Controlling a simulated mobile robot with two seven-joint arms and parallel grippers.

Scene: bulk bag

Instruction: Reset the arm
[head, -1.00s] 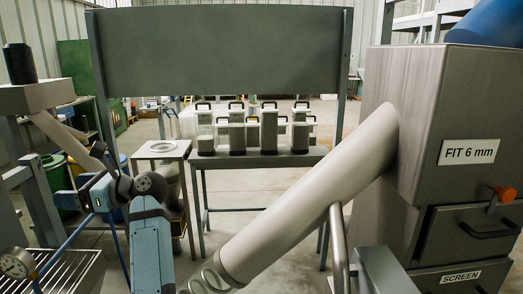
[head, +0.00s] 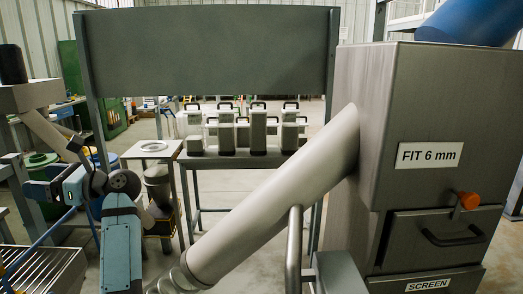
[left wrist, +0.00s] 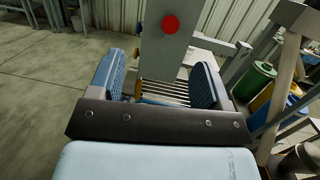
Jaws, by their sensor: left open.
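My left gripper (head: 40,187) is at the left of the head view, at the end of my blue-grey arm, pointing left. In the left wrist view, the gripper (left wrist: 160,78) shows two blue ribbed fingers set wide apart. Nothing is held between them. A pale grey panel with a red disc (left wrist: 171,24) stands beyond the fingers, with metal slats below it. I cannot tell how far it is from the fingertips. My right gripper is not in view.
A grey steel machine (head: 375,110) labelled "FIT 6 mm" fills the right, with a thick sloping tube (head: 270,205). A table of handled containers (head: 258,128) stands behind. A slatted rack (head: 45,270) is at lower left. A green bin (left wrist: 262,75) shows at the wrist view's right.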

